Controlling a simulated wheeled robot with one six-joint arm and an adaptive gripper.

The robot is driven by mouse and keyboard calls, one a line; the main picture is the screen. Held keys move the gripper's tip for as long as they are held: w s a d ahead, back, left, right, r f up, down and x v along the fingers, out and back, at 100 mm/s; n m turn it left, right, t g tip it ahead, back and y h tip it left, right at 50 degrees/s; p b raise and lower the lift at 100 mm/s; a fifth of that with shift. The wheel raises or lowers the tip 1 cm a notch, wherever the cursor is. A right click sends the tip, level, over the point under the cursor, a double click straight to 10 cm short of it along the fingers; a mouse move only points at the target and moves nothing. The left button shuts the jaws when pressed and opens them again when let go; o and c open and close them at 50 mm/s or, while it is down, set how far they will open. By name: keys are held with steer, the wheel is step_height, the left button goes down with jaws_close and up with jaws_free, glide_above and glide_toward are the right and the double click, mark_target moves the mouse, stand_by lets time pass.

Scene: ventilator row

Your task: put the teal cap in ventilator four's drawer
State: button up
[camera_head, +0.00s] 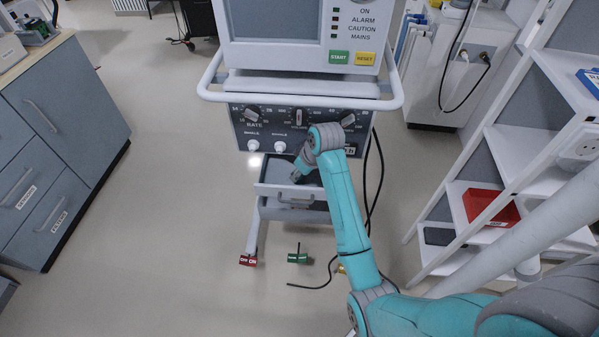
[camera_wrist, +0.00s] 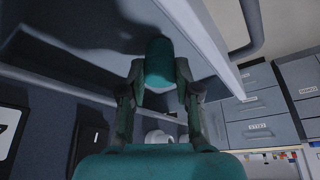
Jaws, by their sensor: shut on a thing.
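The teal cap (camera_wrist: 159,60) is held between the two fingers of my gripper (camera_wrist: 160,78) in the wrist view. In the head view my gripper (camera_head: 297,176) reaches into the open drawer (camera_head: 288,193) under the ventilator's control panel (camera_head: 262,117). The cap cannot be made out in the head view. In the wrist view the cap is close to a pale panel (camera_wrist: 205,32), which looks like a wall of the drawer. I cannot tell whether the cap touches it. No number shows on the ventilator.
A white rail (camera_head: 215,96) runs around the ventilator above the drawer. Black cables hang at its right. A white shelf rack (camera_head: 487,130) with a red bin (camera_head: 507,213) stands at right. A blue-grey cabinet (camera_head: 85,95) stands at left, with clear floor between.

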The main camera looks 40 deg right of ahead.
steer(key=shift+f, duration=0.1)
steer(key=o, duration=0.8)
steer(key=shift+f, duration=0.1)
steer(key=shift+o, duration=0.2)
steer(key=shift+w, duration=0.1)
